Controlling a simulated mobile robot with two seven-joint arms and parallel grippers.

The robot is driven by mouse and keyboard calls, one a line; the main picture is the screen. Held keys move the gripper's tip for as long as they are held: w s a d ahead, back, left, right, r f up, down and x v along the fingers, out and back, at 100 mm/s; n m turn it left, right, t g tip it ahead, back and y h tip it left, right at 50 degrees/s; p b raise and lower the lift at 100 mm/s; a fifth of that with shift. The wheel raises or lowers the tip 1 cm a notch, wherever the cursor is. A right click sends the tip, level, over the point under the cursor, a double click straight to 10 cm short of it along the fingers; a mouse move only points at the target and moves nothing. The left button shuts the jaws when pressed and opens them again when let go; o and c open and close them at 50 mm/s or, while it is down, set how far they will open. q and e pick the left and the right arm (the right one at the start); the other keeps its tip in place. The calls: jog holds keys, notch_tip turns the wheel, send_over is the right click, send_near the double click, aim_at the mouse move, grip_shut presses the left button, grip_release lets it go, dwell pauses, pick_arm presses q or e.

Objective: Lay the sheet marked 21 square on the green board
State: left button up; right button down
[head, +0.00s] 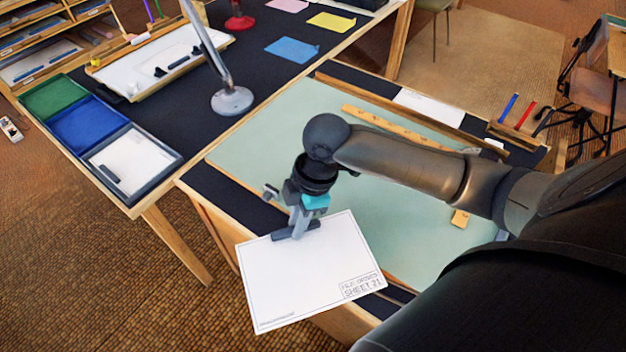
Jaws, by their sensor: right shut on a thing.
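The sheet marked 21 (310,275) is white, with "SHEET 21" printed in its lower right corner. My right gripper (297,233) is shut on its far edge, left of the middle. The sheet looks flat and is turned at an angle to the board's edges. In the picture it covers the near edge of the board's desk and part of the floor. How high it is above the desk is hard to tell. The pale green board (262,128) lies on the desk; my right arm hides much of its middle and right. My left gripper is not in view.
A wooden ruler (385,122) lies along the board's far side, and a small tan block (460,218) lies near its right side. A white paper (430,105) lies beyond the ruler. A dark table (190,110) with trays and a lamp base (232,100) adjoins at the left.

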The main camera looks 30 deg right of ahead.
jog(key=w+d+n+g+h, duration=0.1)
jog(key=w+d+n, duration=0.1)
jog(key=n, duration=0.6)
jog(key=w+d+n+g+h, duration=0.1)
jog(key=w+d+n, duration=0.1)
jog(key=n, duration=0.6)
jog(key=w+d+n+g+h+b, duration=0.1)
jog(key=w+d+n, duration=0.1)
jog(key=n, duration=0.6)
jog(key=shift+w+d+r+h, duration=0.1)
jog(key=shift+w+d+h, duration=0.1)
jog(key=shift+d+h, duration=0.35)
jog(key=shift+w+d+f+n+b, duration=0.15)
jog(key=shift+d+f+n+b, duration=0.25)
jog(key=shift+f+b, duration=0.2)
jog(key=b+x, duration=0.1)
jog(key=b, duration=0.1)
jog(key=b+x, duration=0.2)
jog(key=shift+w+a+f, duration=0.2)
jog(key=shift+w+f, duration=0.1)
jog(key=shift+s+a+f+p, duration=0.1)
jog(key=shift+s+a+p, duration=0.1)
jog(key=shift+a, duration=0.25)
jog(key=shift+s+a+f+p, duration=0.15)
jog(key=shift+a+p, duration=0.05)
jog(key=shift+a, duration=0.25)
jog(key=shift+f, duration=0.1)
jog(key=shift+f, duration=0.25)
